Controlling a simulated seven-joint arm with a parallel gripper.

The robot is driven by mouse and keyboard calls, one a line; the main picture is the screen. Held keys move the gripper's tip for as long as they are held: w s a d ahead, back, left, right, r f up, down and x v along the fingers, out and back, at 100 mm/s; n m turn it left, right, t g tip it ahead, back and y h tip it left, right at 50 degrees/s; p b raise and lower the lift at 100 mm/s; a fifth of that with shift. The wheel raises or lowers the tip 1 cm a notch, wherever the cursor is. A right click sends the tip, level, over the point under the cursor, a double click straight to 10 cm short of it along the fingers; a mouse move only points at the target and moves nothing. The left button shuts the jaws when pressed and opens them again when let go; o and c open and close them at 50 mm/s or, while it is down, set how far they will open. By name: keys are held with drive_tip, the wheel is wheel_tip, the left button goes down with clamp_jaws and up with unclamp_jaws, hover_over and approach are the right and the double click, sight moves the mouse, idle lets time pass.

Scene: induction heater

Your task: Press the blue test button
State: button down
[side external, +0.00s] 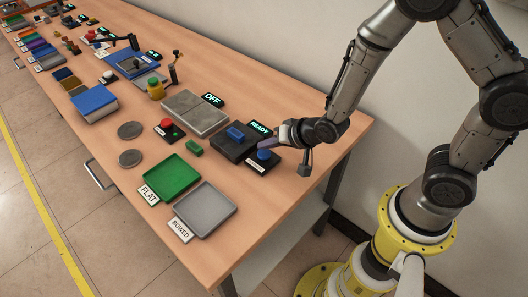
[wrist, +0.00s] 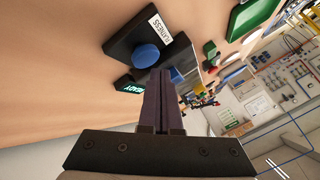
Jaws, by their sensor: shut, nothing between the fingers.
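The blue test button (side external: 264,154) is a round blue cap on a small black box with a white label, near the right end of the table. It also shows in the wrist view (wrist: 146,56), just beyond and left of my fingertips, uncovered. My gripper (side external: 268,145) is shut with nothing held, its fingertips close above and behind the button in the side view. The shut fingers show in the wrist view (wrist: 160,75). I cannot tell whether they touch the button. A black tester with a blue block (side external: 236,133) and a lit READY display (side external: 260,127) stands beside it.
A green tray (side external: 171,178) marked FLAT and a grey tray (side external: 206,209) marked BOWED lie in front. A red button (side external: 167,124), a small green block (side external: 194,147) and a grey plate (side external: 194,112) are to the left. The table's right corner is bare.

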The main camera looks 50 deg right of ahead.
sight(267, 155)
drive_tip(key=shift+f, duration=0.2)
idle(0.6)
drive_tip(key=shift+f, duration=0.2)
drive_tip(key=shift+f, duration=0.55)
idle(0.8)
idle(0.3)
drive_tip(key=shift+r, duration=0.95)
drive_tip(key=shift+r, duration=0.1)
drive_tip(key=shift+r, duration=2.4)
